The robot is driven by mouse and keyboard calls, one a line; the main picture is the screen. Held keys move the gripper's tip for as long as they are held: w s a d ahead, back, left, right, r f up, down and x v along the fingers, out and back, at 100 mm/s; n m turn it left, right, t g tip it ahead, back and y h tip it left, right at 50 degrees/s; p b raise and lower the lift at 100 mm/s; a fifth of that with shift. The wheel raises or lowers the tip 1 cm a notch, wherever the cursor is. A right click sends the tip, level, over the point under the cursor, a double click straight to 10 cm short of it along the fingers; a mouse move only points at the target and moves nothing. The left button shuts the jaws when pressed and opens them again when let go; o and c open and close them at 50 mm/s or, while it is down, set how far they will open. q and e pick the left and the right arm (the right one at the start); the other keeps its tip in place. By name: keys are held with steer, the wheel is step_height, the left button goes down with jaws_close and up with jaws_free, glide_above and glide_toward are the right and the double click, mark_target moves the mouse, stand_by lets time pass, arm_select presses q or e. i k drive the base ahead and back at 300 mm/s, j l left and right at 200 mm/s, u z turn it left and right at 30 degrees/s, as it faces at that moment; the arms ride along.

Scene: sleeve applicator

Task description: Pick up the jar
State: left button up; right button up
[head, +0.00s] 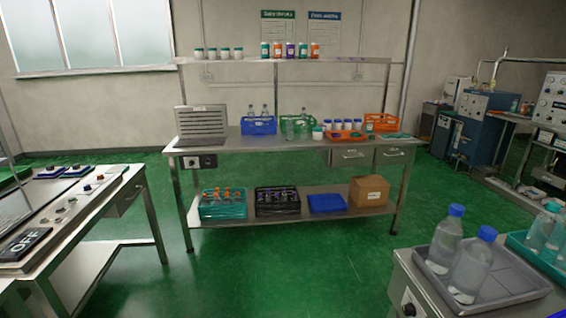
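Several small white jars with blue lids (343,126) stand in a row on the steel workbench (225,148), right of its middle. A single white jar with a teal lid (317,134) stands just left of them, in front of the green crate. More white jars with teal lids (224,54) stand on the bench's upper shelf at the left. I cannot tell which jar is meant. Neither of my grippers is in view.
A blue crate (258,126), a green crate (297,119), an orange tray (346,136) and a grey slatted unit (201,121) occupy the bench. A control console (60,222) is at left, a bottle tray (510,285) at right. Green floor (270,270) between them is clear.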

mark_target(317, 134)
steer(key=i, duration=0.65)
steer(key=i+z, duration=0.1)
steer(key=i, duration=0.5)
steer(key=i+j+z, duration=0.1)
steer(key=i, duration=0.55)
steer(key=i+j, duration=0.15)
steer(key=i, duration=0.45)
